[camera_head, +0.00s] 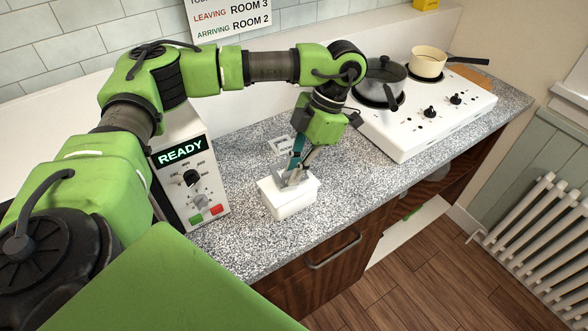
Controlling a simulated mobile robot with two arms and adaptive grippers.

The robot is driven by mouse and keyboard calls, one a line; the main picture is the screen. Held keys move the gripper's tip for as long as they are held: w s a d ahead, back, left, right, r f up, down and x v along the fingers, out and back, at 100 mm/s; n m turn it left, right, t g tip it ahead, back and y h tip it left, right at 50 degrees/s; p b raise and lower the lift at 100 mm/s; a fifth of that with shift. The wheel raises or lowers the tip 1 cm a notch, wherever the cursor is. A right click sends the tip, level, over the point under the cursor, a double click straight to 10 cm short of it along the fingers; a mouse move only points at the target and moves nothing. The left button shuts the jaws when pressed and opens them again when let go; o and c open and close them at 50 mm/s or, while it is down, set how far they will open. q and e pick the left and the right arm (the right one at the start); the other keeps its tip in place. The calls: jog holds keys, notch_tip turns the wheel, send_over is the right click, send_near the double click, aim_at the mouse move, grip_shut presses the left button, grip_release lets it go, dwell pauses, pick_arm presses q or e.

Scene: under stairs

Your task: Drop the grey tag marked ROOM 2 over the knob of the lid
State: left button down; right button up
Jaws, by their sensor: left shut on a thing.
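My left gripper (292,176) points down over a white box (289,204) on the counter. It is shut on a small grey piece (295,181) that looks like the grey tag, close above or touching the box's lid (273,187). Its marking cannot be read, and the gap to the lid cannot be judged. The lid's knob is hidden by the fingers and the grey piece. A pale tag (286,147) with "ROOM" lettering lies behind the gripper; its number is hidden. My right gripper is not in view.
A white machine (197,186) showing READY stands left of the box. A white hob (431,110) with a grey pot (381,81) and cream pan (428,62) is at the right. A wall sign (229,18) reads LEAVING ROOM 3, ARRIVING ROOM 2. Counter (365,181) right of the box is clear.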

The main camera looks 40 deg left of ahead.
pick_arm(q)
jog(key=shift+f+b, duration=0.45)
jog(key=shift+f, duration=0.25)
jog(key=c, duration=2.1)
grip_release()
jog(key=o, duration=0.5)
jog(key=shift+o, duration=0.2)
jog(key=shift+r, duration=0.1)
